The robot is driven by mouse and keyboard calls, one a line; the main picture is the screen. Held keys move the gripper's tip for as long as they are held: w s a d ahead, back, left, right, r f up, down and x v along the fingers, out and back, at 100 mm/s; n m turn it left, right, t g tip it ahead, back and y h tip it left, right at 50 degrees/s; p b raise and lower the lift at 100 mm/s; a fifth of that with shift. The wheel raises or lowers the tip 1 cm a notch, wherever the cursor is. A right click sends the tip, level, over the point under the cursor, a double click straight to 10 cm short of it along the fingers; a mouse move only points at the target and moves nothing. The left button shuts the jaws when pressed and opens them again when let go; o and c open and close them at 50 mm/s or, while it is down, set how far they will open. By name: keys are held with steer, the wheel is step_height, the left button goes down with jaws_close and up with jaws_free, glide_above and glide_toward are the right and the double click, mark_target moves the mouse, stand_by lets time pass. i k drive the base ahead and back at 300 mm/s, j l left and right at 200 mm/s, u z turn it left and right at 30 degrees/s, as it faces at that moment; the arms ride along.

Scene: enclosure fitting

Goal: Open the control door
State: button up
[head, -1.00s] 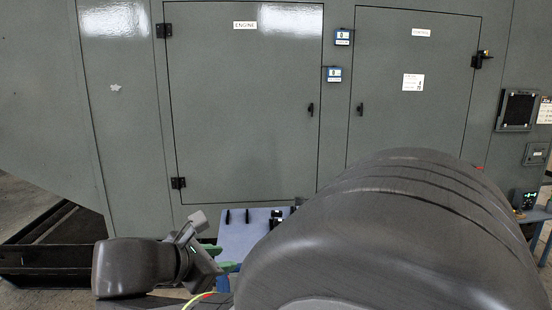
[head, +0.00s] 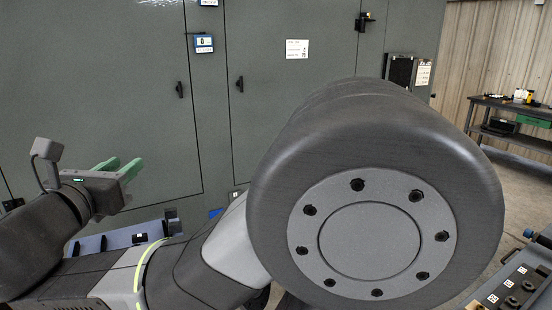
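The control door (head: 275,110) is a flat grey-green panel in the middle of the head view. It looks flush with the enclosure, with a thin dark outline. Its small dark handle (head: 239,84) is near its left edge, and a hinge (head: 364,21) shows at its upper right. A white notice (head: 297,49) is on the panel. The door's lower right is hidden behind my arm. My gripper (head: 130,159) is at the left, in front of the engine door (head: 110,100). Its two green fingers stand apart with nothing seen between them, away from the control door's handle.
The engine door's handle (head: 180,90) is left of the control door. A small blue-framed box (head: 203,43) is between the doors. A dark panel (head: 400,72) is right of the hinge. A workbench (head: 510,110) stands far right, with open floor before it. A control console (head: 515,290) is lower right.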

mark_target(284, 51)
steer(key=i+l+z, duration=0.15)
steer(key=i+l, duration=0.15)
steer(key=i, duration=0.4)
steer(key=i+l+z, duration=0.2)
steer(key=i, duration=0.5)
steer(key=i+z, duration=0.15)
steer(key=i, duration=0.6)
steer(key=i+u, duration=0.4)
steer(key=i+l+u, duration=0.15)
steer(key=i+u, duration=0.25)
steer(key=i, duration=0.15)
steer(key=i+l+u, duration=0.3)
steer(key=i+u, duration=0.15)
